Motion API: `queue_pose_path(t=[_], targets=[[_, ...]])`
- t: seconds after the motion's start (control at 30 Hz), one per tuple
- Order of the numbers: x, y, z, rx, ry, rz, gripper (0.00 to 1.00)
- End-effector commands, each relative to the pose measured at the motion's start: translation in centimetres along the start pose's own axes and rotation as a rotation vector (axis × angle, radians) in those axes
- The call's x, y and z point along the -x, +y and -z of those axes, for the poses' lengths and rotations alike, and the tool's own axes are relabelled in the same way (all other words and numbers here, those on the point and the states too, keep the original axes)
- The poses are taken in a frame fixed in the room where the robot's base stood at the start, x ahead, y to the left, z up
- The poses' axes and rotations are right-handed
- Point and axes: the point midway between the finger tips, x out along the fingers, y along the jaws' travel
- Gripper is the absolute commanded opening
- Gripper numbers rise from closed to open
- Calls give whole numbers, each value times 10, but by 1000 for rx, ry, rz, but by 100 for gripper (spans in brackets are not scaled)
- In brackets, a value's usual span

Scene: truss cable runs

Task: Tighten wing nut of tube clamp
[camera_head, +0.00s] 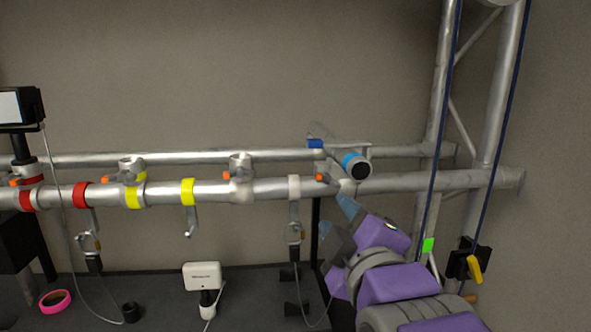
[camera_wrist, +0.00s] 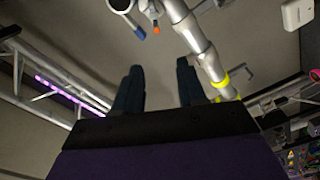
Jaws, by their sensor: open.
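A metal tube clamp (camera_head: 343,184) sits on the front horizontal tube, beside a short tube with a blue band and dark end. Its wing nut (camera_head: 321,177) has an orange tip. The orange-tipped wing nut also shows in the wrist view (camera_wrist: 156,29), beyond the fingers. My gripper (camera_head: 337,220) has blue-grey fingers and is just below the front tube, a little below and right of this wing nut. In the wrist view my gripper (camera_wrist: 157,66) has its two fingers apart, with nothing between them. The fingers do not appear to touch the nut.
Several other clamps with orange-tipped nuts, such as one clamp (camera_head: 240,170), sit along the tube to the left. A hook (camera_head: 295,225) hangs below it. A vertical truss (camera_head: 495,90) with blue cables stands at right. A white box device (camera_head: 202,276) stands lower down.

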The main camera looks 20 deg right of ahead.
Motion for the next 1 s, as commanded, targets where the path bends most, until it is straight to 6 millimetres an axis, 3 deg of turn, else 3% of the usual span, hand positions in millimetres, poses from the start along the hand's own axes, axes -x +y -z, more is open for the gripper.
queue_pose_path(t=[0.13,0.37,0.53,0.83,1.0], targets=[[-6,2,-10,10,-39,-13,40],[-28,-5,2,25,-39,-8,40],[-50,-6,4,27,-38,-10,40],[-96,1,-15,9,-39,-6,40],[-118,-1,-16,11,-41,-1,40]])
